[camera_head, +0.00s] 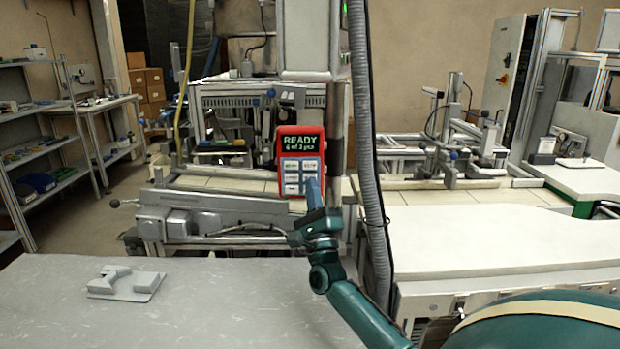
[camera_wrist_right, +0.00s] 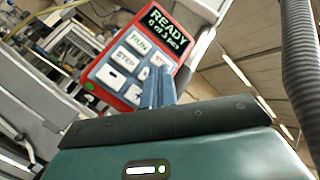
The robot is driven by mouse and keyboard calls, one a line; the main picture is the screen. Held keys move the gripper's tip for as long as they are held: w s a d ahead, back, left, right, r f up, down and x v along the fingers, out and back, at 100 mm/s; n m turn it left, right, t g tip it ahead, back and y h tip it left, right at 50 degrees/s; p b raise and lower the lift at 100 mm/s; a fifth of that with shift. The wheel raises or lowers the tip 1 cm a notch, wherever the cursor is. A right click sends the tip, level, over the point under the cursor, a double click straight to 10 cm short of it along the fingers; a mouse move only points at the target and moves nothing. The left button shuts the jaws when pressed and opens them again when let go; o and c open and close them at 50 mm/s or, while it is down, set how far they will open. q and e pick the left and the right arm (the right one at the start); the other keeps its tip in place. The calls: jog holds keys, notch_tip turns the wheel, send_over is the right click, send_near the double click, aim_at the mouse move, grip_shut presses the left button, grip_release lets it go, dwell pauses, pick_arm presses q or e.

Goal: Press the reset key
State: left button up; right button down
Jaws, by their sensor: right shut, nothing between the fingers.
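A red control panel (camera_head: 301,148) with a dark display and several pale keys hangs at the machine in the middle of the head view. Its display reads READY with a smaller line about pieces under it. The fingers hide some keys, and I cannot make out the reset label. My left gripper is not in view.
A grey ribbed hose (camera_head: 366,130) hangs just right of the panel and my right forearm. A grey table (camera_head: 220,300) in front carries a small grey fixture (camera_head: 125,282). A white worktop (camera_head: 480,245) lies to the right.

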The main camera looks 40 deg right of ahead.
jog(key=s+a+p, duration=0.1)
jog(key=s, duration=0.1)
jog(key=s+a+p, duration=0.1)
jog(key=s+a, duration=0.1)
jog(key=shift+a+p, duration=0.1)
jog(key=shift+p, duration=0.25)
dwell(0.8)
